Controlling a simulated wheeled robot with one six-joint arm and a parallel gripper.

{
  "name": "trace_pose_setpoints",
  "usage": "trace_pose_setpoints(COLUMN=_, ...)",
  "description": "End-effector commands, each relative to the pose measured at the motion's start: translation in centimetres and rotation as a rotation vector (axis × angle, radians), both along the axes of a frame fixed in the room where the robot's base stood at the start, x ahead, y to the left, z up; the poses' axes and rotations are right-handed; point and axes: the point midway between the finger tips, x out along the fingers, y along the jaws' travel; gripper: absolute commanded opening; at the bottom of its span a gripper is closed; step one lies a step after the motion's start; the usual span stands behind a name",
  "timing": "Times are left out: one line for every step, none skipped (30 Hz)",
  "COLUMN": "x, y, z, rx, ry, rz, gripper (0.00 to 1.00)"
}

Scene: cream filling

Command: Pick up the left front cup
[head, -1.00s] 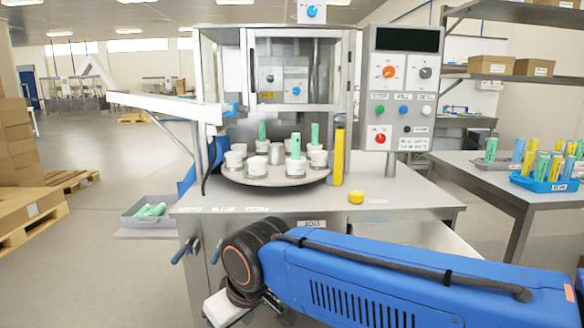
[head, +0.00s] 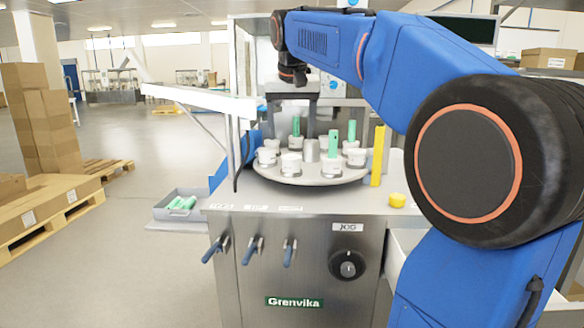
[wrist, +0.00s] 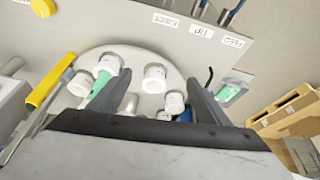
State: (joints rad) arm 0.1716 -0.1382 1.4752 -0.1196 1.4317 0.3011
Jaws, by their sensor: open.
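The left front cup (head: 291,165) is white and stands upright in a holder at the front left of the round turntable (head: 300,181). It also shows in the wrist view (wrist: 154,79), between my fingers in the picture. My gripper (head: 290,118) is open and empty, pointing down above the turntable's left part, apart from the cups. In the wrist view my gripper (wrist: 150,82) has one finger on each side. Another white cup (head: 267,156) stands to the left and behind. A front right cup (head: 333,170) has a green tube upright in it.
A metal post (head: 312,150) stands mid-turntable. A yellow upright bar (head: 377,157) and a yellow knob (head: 397,200) are at the right. A grey tray (head: 180,204) with green tubes lies at left. The counter front is clear.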

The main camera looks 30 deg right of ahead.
Motion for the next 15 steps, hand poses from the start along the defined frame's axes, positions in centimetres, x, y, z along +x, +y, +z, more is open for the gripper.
trace_pose_setpoints(x=1.5, y=-0.9, z=1.0, rx=0.0, ry=-0.001, rz=-0.024, gripper=0.71)
trace_pose_setpoints(x=2.0, y=-1.3, z=1.5, rx=0.0, ry=-0.001, rz=-0.039, gripper=0.71)
trace_pose_setpoints(x=2.8, y=-1.8, z=2.1, rx=0.0, ry=-0.002, rz=-0.055, gripper=0.71)
trace_pose_setpoints(x=3.2, y=-2.2, z=2.5, rx=0.0, ry=-0.002, rz=-0.066, gripper=0.71)
trace_pose_setpoints(x=3.6, y=-2.5, z=2.8, rx=0.001, ry=-0.001, rz=-0.075, gripper=0.71)
trace_pose_setpoints(x=4.1, y=-2.8, z=3.2, rx=0.001, ry=-0.002, rz=-0.087, gripper=0.71)
trace_pose_setpoints(x=4.4, y=-3.1, z=3.4, rx=0.002, ry=-0.003, rz=-0.094, gripper=0.71)
trace_pose_setpoints(x=4.6, y=-3.2, z=3.6, rx=0.002, ry=-0.003, rz=-0.1, gripper=0.71)
trace_pose_setpoints(x=4.8, y=-3.4, z=3.8, rx=0.002, ry=-0.002, rz=-0.106, gripper=0.71)
trace_pose_setpoints(x=5.0, y=-3.6, z=3.9, rx=0.002, ry=-0.002, rz=-0.109, gripper=0.71)
trace_pose_setpoints(x=5.1, y=-3.7, z=3.9, rx=0.002, ry=-0.003, rz=-0.112, gripper=0.71)
trace_pose_setpoints(x=5.3, y=-3.8, z=3.7, rx=0.002, ry=-0.002, rz=-0.115, gripper=0.71)
trace_pose_setpoints(x=5.4, y=-3.9, z=3.5, rx=0.002, ry=-0.001, rz=-0.116, gripper=0.71)
trace_pose_setpoints(x=5.5, y=-4.0, z=3.2, rx=0.002, ry=-0.001, rz=-0.116, gripper=0.71)
trace_pose_setpoints(x=5.7, y=-4.1, z=2.7, rx=0.002, ry=-0.001, rz=-0.116, gripper=0.71)
